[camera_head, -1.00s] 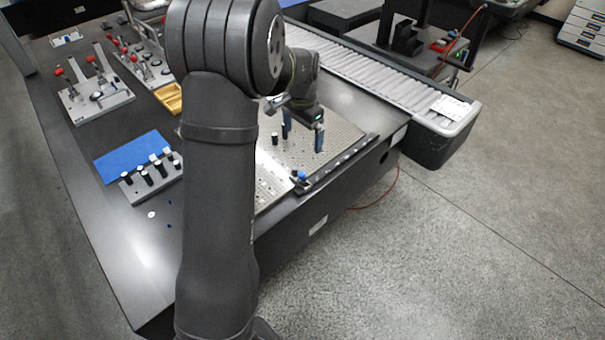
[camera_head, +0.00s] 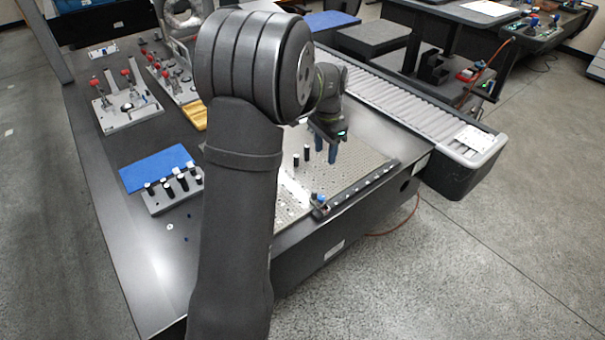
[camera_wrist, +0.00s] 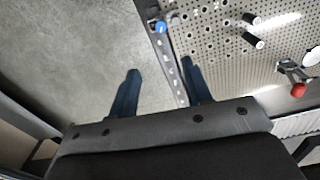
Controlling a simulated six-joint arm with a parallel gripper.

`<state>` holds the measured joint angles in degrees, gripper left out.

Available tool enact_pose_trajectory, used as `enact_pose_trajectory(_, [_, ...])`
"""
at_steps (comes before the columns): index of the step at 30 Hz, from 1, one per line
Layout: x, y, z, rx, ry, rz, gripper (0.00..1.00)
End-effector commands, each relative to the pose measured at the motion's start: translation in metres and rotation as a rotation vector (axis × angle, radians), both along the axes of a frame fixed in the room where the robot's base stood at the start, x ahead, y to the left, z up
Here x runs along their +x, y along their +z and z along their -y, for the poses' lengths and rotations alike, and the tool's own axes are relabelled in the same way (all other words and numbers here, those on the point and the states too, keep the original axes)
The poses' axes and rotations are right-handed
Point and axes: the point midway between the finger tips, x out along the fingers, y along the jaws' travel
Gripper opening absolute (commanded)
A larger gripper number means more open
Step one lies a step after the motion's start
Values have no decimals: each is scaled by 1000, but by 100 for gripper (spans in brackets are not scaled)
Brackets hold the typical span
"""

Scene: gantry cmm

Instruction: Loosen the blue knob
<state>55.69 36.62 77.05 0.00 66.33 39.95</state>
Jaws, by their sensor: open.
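The blue knob (camera_wrist: 161,27) sits at the corner of the perforated plate, on the dark rail along its edge, in the wrist view. It also shows in the head view (camera_head: 321,198) at the near end of that rail. My gripper (camera_wrist: 162,82) is open, its two blue fingers spread apart with nothing between them. In the wrist view the knob lies beyond the fingertips, roughly between their lines. In the head view my gripper (camera_head: 326,150) hangs above the plate, farther back than the knob and apart from it.
The perforated plate (camera_head: 355,163) carries black pins (camera_wrist: 253,40). A red-tipped clamp (camera_wrist: 298,88) stands at the right in the wrist view. A block with several black pegs (camera_head: 172,196) and a blue mat (camera_head: 150,170) lie left. A roller conveyor (camera_head: 420,108) runs behind.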

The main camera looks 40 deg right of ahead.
Motion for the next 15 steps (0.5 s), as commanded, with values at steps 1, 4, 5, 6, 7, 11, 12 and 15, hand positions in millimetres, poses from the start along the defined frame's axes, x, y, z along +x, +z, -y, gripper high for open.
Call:
enact_pose_trajectory(1, [0, -1, 0, 0, -62, 0, 45])
enact_pose_trajectory(4, [0, -2, 0, 0, -248, 0, 45])
enact_pose_trajectory(5, [0, -2, 0, 0, -311, 0, 45])
enact_pose_trajectory(6, [0, -3, 0, 0, -396, 0, 45])
enact_pose_trajectory(7, [1, -3, 0, 0, -460, -1, 45])
enact_pose_trajectory(11, [1, -5, 0, 0, -735, -1, 45])
enact_pose_trajectory(12, [1, -6, 0, 0, -816, -1, 45])
enact_pose_trajectory(15, [1, -7, 0, 0, -997, -1, 45])
